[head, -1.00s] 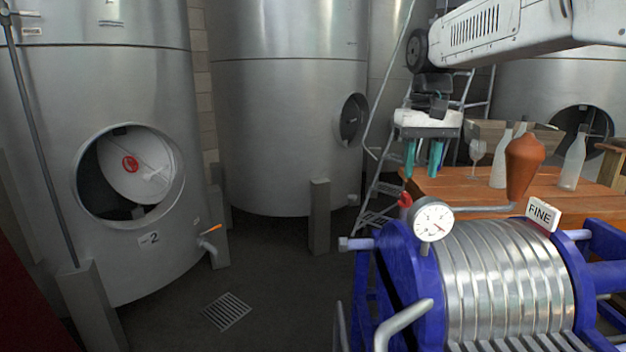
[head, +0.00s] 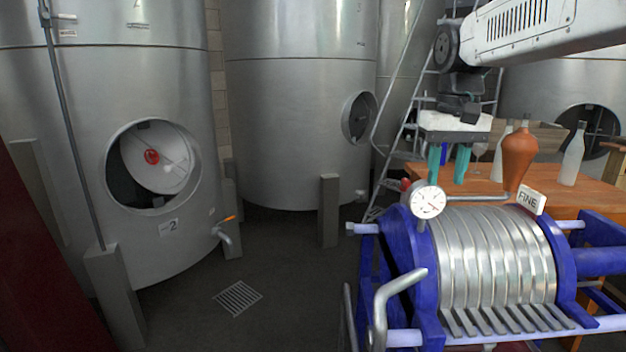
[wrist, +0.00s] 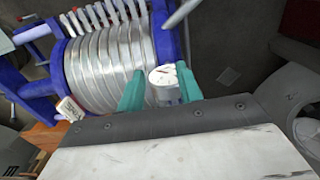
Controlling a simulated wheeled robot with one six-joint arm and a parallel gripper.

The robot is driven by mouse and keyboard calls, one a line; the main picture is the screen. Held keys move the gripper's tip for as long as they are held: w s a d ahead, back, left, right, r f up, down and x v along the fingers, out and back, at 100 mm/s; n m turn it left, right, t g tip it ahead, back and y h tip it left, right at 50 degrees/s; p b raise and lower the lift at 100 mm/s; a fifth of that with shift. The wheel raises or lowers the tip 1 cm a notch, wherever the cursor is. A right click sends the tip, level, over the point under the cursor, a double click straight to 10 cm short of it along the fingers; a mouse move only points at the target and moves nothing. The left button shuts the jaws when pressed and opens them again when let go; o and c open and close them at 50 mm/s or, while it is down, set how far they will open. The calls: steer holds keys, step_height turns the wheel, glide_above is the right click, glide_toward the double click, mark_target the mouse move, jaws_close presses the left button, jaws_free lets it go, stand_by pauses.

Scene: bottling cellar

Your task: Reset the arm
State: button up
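My gripper (head: 447,165) hangs from my white arm at the upper right of the head view, with its two teal fingers pointing down. It is above and behind the press, in front of the wooden table. The wrist view shows the gripper (wrist: 160,92) too, its teal fingers spread apart. A round gauge shows between the fingers there, beyond them. The gripper is open, and I see nothing held in it.
A blue-framed press (head: 497,255) with a gauge (head: 427,200) and a FINE sign (head: 531,201) fills the lower right. A wooden table (head: 486,190) behind it bears a brown vessel (head: 519,158) and pale bottles (head: 573,155).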

steer(key=s+f, duration=0.4)
steer(key=s, duration=0.5)
steer(key=s+d+f, duration=0.1)
steer(key=s+f, duration=0.3)
steer(key=s, duration=0.6)
steer(key=s+d+f+t, duration=0.1)
steer(key=s+f, duration=0.4)
steer(key=s, duration=0.5)
